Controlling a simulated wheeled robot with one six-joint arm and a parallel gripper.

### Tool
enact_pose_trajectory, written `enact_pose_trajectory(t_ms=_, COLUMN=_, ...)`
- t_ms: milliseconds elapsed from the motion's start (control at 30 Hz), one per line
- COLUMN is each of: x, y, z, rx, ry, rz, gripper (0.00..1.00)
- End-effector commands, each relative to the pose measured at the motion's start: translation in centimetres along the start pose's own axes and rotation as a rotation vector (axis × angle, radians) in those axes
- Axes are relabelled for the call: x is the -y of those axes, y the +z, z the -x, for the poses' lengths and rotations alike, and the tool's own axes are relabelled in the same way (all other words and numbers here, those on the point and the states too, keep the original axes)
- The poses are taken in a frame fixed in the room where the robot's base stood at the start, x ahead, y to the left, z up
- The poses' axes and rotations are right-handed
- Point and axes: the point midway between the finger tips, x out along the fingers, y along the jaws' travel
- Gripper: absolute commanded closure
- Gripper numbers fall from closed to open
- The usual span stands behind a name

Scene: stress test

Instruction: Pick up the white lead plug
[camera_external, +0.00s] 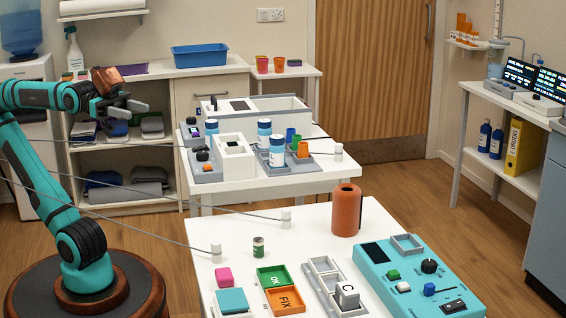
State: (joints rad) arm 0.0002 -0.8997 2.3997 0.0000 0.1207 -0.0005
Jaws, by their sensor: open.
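Three grey leads run in from the left, each ending in an upright white plug. One white lead plug (216,252) stands at the left edge of the near white table. A third white lead plug (338,151) is at the right edge of the farther white table. My gripper (137,106) is open and empty, raised at the upper left, well away from all three plugs and pointing right.
The near table (316,222) holds an orange canister (346,210), a small can (258,246), a teal control panel (405,300), orange and green trays and a grey rack. The farther table carries white boxes and blue-and-white bottles (277,151). Floor shows between the tables.

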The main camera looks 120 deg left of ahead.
Motion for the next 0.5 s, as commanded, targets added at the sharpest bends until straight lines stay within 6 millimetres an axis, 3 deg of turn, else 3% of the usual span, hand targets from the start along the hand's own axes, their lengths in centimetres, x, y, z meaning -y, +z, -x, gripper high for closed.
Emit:
enact_pose_trajectory(t_ms=167, x=-0.1, y=0.0, z=-1.6, rx=0.063, ry=0.002, rz=0.016, gripper=0.52)
enact_pose_trajectory(t_ms=500, x=-0.6, y=0.7, z=-8.8, rx=0.378, ry=-0.004, rz=0.096, gripper=0.52)
